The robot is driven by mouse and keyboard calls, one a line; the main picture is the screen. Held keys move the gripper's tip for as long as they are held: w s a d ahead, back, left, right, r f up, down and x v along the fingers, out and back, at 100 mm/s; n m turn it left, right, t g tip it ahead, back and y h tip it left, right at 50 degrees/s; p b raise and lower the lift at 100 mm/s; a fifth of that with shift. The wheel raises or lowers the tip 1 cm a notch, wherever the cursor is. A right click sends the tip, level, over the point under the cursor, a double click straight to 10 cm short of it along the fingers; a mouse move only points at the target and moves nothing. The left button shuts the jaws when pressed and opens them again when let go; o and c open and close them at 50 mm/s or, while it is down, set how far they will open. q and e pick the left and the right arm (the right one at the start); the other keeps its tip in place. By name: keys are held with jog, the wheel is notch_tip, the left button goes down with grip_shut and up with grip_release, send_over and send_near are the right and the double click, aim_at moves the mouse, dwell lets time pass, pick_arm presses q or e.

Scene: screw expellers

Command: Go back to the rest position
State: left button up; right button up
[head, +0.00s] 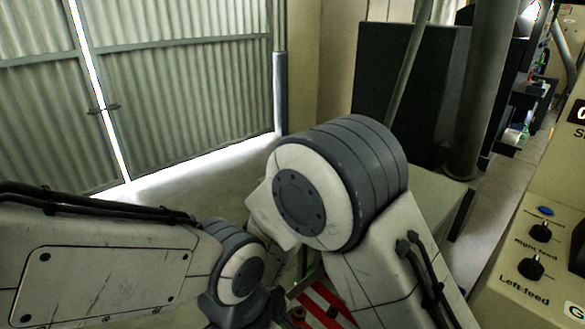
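My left arm comes in from the left edge and reaches the lower middle, where its grey joint shows. My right arm rises from the bottom right of centre to a large grey and white joint in the middle of the view. The two arms lie close together in the picture, and I cannot tell whether they touch. Neither gripper can be made out; the arm links and the lower frame edge hide that area.
A beige control panel (510,279) with a left feed knob (531,268), a right feed knob (540,232) and a blue button (545,211) stands at the right. Behind are a dark cabinet (400,75) and thick pipe (485,90). Corrugated doors (180,90) close the back left.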

jog(key=s+d+r+g+y, duration=0.1)
jog(key=s+d+r, duration=0.2)
jog(key=s+r, duration=0.25)
jog(key=s+d+r+m+y, duration=0.1)
jog(key=s+d+r, duration=0.1)
jog(key=s+r, duration=0.35)
jog(key=s+d+r+g+y, duration=0.1)
jog(key=s+d+r, duration=0.2)
jog(key=r, duration=0.5)
notch_tip(320, 180, up, 14)
jog(key=p, duration=1.5)
jog(key=shift+w, duration=0.15)
jog(key=shift+f, duration=0.1)
